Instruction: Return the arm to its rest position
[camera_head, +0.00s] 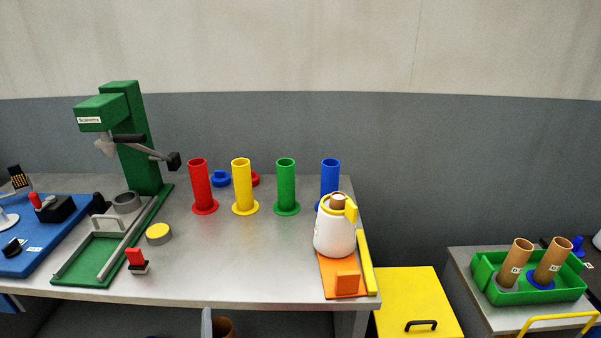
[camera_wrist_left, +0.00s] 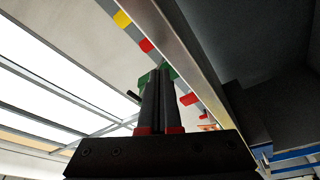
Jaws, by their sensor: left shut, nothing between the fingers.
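My left gripper (camera_wrist_left: 159,82) shows in the left wrist view, with its two dark fingers pressed together and nothing between them. Red parts sit at the base of the fingers. In that view it is below the edge of the metal table (camera_wrist_left: 185,55), with part of a green thing behind its fingertips. I do not see either gripper in the head view. A white yarn bobbin (camera_head: 334,234) with a brown core stands on an orange base (camera_head: 328,277) at the right of the table. My right gripper is in neither view.
The green machine (camera_head: 141,165) stands on the table's left. Red (camera_head: 200,187), yellow (camera_head: 241,188), green (camera_head: 286,188) and blue (camera_head: 330,173) tubes stand behind. A green tray (camera_head: 545,297) with two brown tubes is at right. The table's middle front is mostly clear.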

